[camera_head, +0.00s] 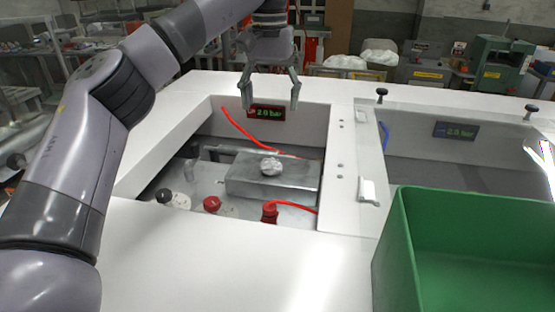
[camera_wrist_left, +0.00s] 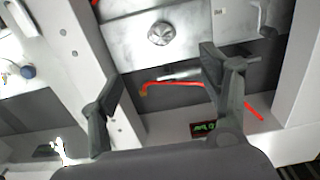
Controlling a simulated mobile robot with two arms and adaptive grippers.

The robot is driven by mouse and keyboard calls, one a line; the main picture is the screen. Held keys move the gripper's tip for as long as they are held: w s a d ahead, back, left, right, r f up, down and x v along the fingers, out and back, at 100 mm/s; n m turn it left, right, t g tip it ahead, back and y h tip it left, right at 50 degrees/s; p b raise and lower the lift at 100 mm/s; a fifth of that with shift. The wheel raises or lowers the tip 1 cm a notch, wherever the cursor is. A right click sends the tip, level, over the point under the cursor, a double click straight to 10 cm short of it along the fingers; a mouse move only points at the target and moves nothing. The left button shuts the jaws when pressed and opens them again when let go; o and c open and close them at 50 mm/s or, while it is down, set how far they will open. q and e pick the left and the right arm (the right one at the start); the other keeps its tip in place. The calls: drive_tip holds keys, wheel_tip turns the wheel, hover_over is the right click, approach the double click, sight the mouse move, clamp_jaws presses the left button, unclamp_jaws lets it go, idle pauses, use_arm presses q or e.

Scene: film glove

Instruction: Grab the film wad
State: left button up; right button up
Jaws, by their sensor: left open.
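The film wad (camera_head: 270,166) is a small, crumpled, whitish lump. It lies on top of a grey metal block (camera_head: 245,184) inside the recessed well of the white bench. My left gripper (camera_head: 270,106) is open and empty, above the far edge of the well and behind the wad in the head view. In the left wrist view the wad (camera_wrist_left: 161,34) lies beyond the spread fingers (camera_wrist_left: 158,95), near the top middle, apart from them. My right gripper is not in view.
A green bin (camera_head: 390,245) stands at the front right. Red hoses (camera_head: 240,125), red-capped fittings (camera_head: 211,204) and a pressure display (camera_head: 265,112) are in the well. White walls (camera_head: 160,150) surround it. A second well lies to the right.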

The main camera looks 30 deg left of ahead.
use_arm(q)
hover_over(271, 159)
drive_tip(key=f, duration=0.6)
drive_tip(key=shift+s+b, duration=0.3)
drive_tip(key=shift+b, duration=0.05)
drive_tip(key=f, duration=0.2)
drive_tip(key=f+p, duration=0.1)
drive_tip(key=f, duration=0.1)
drive_tip(key=shift+w+f, duration=0.2)
drive_tip(key=shift+f, duration=0.05)
drive_tip(key=shift+f+p, duration=0.4)
drive_tip(key=shift+f, duration=0.15)
wheel_tip(271, 159, down, 4)
drive_tip(key=shift+w+a+r+p, duration=0.1)
drive_tip(key=shift+r+p, duration=0.05)
drive_tip(key=shift+p, duration=0.55)
drive_tip(key=shift+f, duration=0.35)
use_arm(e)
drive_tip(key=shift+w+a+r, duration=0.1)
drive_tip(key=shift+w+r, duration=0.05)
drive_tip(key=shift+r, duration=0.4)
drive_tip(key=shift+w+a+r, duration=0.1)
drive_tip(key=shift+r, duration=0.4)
use_arm(q)
drive_tip(key=shift+c, duration=0.2)
drive_tip(key=shift+c, duration=1.4)
drive_tip(key=c, duration=0.6)
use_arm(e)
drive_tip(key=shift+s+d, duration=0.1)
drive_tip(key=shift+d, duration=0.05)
